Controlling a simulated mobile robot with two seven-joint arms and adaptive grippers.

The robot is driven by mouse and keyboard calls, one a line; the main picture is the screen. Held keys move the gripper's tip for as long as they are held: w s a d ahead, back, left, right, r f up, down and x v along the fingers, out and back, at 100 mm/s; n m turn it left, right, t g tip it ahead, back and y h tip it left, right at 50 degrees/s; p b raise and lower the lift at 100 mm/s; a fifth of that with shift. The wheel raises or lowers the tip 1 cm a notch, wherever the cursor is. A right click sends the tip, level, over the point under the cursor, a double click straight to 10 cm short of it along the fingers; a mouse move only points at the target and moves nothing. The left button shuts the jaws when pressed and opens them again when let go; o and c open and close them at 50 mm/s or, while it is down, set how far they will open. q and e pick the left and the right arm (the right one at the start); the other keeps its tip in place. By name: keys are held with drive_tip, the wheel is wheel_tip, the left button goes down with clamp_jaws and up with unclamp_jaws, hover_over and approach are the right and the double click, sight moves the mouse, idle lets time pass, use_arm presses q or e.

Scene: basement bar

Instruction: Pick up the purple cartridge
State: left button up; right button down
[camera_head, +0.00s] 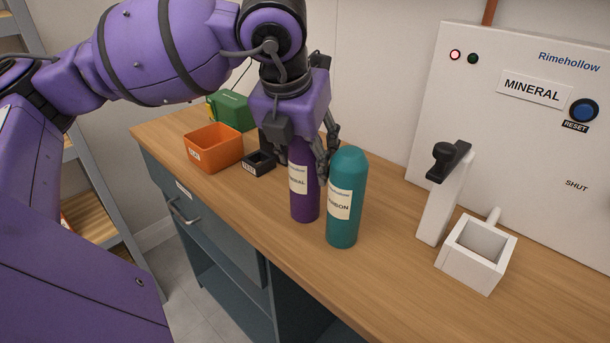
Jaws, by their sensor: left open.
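The purple cartridge (304,198) stands upright on the wooden counter, with a pale label partly readable as "...RAL". My left gripper (308,158) is over its top, fingers pointing down and open around the upper part. The cartridge's top is hidden behind the gripper, so I cannot tell whether the fingers touch it. A teal cartridge (344,220) with a label ending in "BON" stands upright close to its right, near the gripper's right finger. My right gripper is not in view.
An orange bin (213,150), a small black holder (259,164) and a green container (231,110) stand at the back left. A white panel (540,130) marked "MINERAL" is at right, with a white lever post (444,200) and a square white cup (477,260) before it.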

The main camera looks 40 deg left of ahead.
use_arm(q)
drive_tip(key=shift+c, duration=0.5)
drive_tip(key=c, duration=1.1)
drive_tip(key=shift+r, duration=0.1)
